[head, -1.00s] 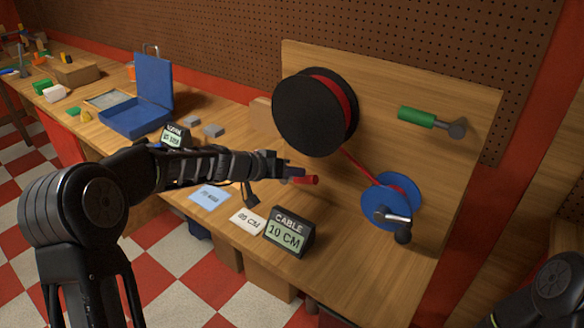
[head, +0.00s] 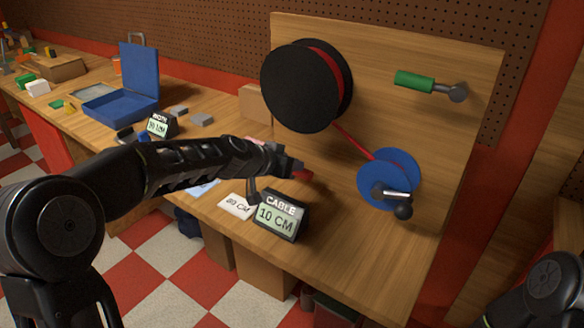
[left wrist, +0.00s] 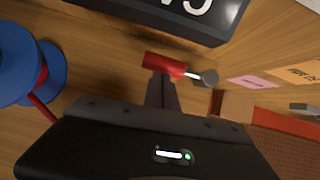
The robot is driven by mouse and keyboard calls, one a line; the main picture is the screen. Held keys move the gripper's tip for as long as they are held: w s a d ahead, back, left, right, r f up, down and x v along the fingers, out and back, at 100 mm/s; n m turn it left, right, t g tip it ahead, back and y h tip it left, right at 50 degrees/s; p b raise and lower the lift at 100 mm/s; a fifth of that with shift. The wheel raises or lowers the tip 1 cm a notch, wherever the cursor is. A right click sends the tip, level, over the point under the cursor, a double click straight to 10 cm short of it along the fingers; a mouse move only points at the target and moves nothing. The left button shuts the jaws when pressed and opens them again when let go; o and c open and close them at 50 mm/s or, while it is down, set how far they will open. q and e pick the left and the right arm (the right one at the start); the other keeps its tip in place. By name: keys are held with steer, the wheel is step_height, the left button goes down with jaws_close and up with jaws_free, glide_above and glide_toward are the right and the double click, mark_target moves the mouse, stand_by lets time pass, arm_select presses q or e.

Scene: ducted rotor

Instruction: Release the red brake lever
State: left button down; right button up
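The red brake lever (head: 303,175) shows in the head view as a short red handle near the bottom left of the upright wooden board, partly hidden by my left gripper (head: 294,168). In the left wrist view the red handle (left wrist: 163,65) joins a thin metal rod that ends at a round grey pivot. My left gripper (left wrist: 160,82) looks shut, its narrow fingertips right at the handle's near edge. I cannot tell whether they touch it. My right gripper is out of view; only part of my right arm shows at the lower right.
The board (head: 440,150) carries a black spool (head: 298,88) with red cable, a blue winch drum (head: 372,182) with a crank, and a green-handled lever (head: 413,80). A "CABLE 10 CM" display (head: 280,215) stands close below my left gripper. A blue case (head: 112,106) lies farther left.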

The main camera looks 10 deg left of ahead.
arm_select(q)
steer(key=shift+d, duration=0.1)
steer(key=w+d+r+p+v, duration=0.1)
steer(key=r+v, duration=0.1)
steer(key=v, duration=1)
steer(key=shift+r+p, duration=0.4)
steer(key=shift+r, duration=0.1)
steer(key=shift+s+a, duration=0.1)
steer(key=shift+a, duration=0.1)
